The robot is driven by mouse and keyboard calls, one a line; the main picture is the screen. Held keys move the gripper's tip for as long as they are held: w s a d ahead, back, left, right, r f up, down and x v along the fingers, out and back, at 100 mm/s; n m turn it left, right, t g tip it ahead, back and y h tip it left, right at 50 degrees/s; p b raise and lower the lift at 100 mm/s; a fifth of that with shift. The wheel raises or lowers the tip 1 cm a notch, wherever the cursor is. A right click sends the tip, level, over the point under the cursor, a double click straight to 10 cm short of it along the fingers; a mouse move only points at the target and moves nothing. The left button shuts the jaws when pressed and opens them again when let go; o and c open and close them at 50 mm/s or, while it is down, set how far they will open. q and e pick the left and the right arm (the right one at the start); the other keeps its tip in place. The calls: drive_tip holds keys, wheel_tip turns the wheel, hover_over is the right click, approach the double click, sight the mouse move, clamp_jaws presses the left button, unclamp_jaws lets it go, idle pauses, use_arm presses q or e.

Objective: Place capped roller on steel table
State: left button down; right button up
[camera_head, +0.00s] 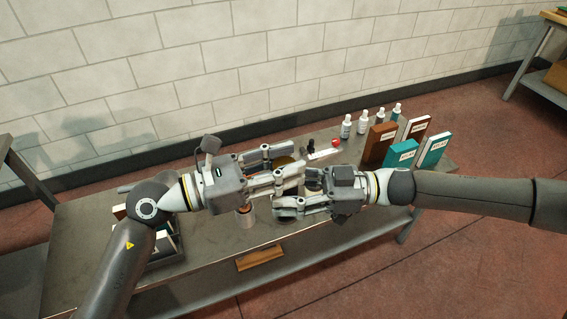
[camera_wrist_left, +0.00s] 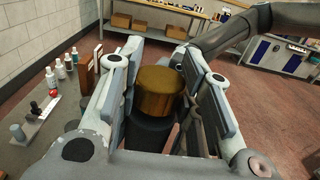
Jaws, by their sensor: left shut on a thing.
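The capped roller (camera_wrist_left: 157,92) has a brass-coloured cap on a dark cylinder and stands between the fingers of my left gripper (camera_wrist_left: 160,98) in the left wrist view. In the head view, my left gripper (camera_head: 283,167) is shut on it above the steel table (camera_head: 210,262). Only a bit of the brass cap (camera_head: 286,162) shows between the fingers there; the rest is hidden. My right gripper (camera_head: 288,191) comes in from the right, close to the left one, with its fingers apart. Whether it touches the roller I cannot tell.
Small bottles (camera_head: 362,122) and upright teal and brown boxes (camera_head: 401,154) stand at the table's right end. A small rack with a red knob (camera_head: 335,142) is near the back edge. Dark items (camera_head: 160,240) lie at the left.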

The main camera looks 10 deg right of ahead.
use_arm(q)
drive_tip(key=shift+w+a, duration=0.15)
use_arm(e)
drive_tip(key=o, duration=0.3)
drive_tip(key=shift+s, duration=0.15)
drive_tip(key=shift+o, duration=0.2)
